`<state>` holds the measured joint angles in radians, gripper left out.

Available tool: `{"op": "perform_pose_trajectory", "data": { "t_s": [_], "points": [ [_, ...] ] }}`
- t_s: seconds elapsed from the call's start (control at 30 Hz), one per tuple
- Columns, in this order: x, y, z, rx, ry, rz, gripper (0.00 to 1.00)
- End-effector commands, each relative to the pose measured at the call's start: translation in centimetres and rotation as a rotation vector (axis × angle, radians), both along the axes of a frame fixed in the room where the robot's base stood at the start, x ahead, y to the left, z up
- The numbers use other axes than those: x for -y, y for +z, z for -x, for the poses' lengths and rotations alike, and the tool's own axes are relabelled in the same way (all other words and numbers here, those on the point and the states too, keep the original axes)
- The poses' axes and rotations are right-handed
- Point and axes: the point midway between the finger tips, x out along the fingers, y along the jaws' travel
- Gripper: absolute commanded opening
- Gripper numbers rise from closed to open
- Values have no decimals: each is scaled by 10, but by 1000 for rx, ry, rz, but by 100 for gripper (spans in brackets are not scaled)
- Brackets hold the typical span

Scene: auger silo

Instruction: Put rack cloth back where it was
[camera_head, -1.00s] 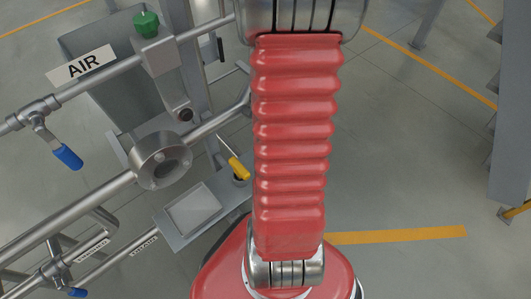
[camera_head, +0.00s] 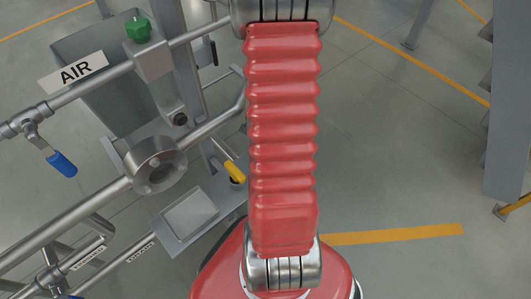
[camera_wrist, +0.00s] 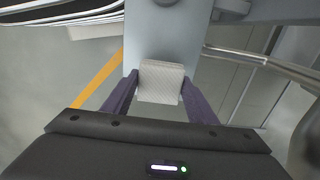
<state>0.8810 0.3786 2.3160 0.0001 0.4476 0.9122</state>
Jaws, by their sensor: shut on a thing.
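The rack cloth (camera_wrist: 161,83), a pale grey, finely textured folded square, sits between the two dark fingers of my gripper (camera_wrist: 160,100) in the wrist view. My gripper is shut on it. Beyond the cloth is a light grey-blue upright surface (camera_wrist: 165,35); I cannot tell whether the cloth touches it. The gripper and the cloth do not show in the head view, where my red arm fills the middle.
At left in the head view are steel pipes with an AIR sign (camera_head: 73,72), a blue-handled valve (camera_head: 61,163), a green knob (camera_head: 138,28) and a yellow handle (camera_head: 235,171). A grey post (camera_head: 510,130) stands at right. Open floor lies between.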

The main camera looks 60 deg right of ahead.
Motion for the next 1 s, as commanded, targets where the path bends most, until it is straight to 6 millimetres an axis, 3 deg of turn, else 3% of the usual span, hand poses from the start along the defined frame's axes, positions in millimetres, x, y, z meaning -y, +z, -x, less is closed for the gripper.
{"op": "perform_pose_trajectory", "data": {
  "t_s": [0.27, 0.6, 0.9, 0.93, 1.0],
  "points": [
    [0, -4, 0, 0, 0, 0, 35],
    [0, -38, 1, -2, -1, -1, 35],
    [0, -41, 0, 1, -1, 1, 35],
    [0, -42, 0, 1, -1, 1, 54],
    [0, -42, 0, 1, -1, 1, 59]
  ]
}}
